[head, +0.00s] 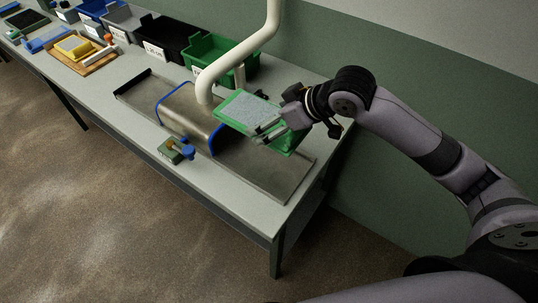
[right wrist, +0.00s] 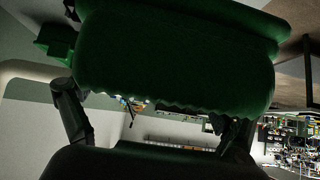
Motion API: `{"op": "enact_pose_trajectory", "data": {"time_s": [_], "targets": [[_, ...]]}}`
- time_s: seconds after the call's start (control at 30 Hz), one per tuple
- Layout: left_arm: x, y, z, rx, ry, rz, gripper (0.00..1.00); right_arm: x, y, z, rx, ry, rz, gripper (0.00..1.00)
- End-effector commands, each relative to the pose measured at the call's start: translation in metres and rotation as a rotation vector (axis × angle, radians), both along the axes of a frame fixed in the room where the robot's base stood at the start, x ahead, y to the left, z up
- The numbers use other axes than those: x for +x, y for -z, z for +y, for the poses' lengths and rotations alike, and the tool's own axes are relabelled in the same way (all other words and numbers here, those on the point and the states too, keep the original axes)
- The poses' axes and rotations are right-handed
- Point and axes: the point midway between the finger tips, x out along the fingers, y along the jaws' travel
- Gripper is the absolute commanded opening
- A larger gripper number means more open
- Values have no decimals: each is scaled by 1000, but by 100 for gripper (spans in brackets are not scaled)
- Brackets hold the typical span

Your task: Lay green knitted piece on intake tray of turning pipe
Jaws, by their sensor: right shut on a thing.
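The green knitted piece (head: 232,123) is held in my right gripper (head: 268,130) at the right part of the bench. It appears as a green-edged panel with a pale grey top, and more green shows below and behind the fingers. In the right wrist view the piece (right wrist: 175,60) is dark green and spans the space between the fingers (right wrist: 155,133). A flat metal tray (head: 262,178) lies on the bench below the piece; I cannot tell the gap between them. A curved metal hood with blue edges (head: 185,112) adjoins it. My left gripper is not in view.
A white pipe (head: 245,42) comes down behind the hood. Green (head: 218,52), black (head: 165,38) and blue bins line the bench's back. The bench's right front corner (head: 272,225) is clear.

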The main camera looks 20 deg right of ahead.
Motion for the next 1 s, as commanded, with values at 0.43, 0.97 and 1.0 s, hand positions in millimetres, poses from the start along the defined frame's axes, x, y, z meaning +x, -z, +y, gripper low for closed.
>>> {"op": "enact_pose_trajectory", "data": {"time_s": [0.43, 0.97, 1.0], "targets": [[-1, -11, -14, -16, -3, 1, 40, 0, 97, 1, 2, 1, -1, 62], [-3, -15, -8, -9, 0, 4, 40, 0, 145, 1, 1, 0, -4, 62], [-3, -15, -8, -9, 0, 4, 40, 0, 145, 1, 1, 0, -4, 62]]}}
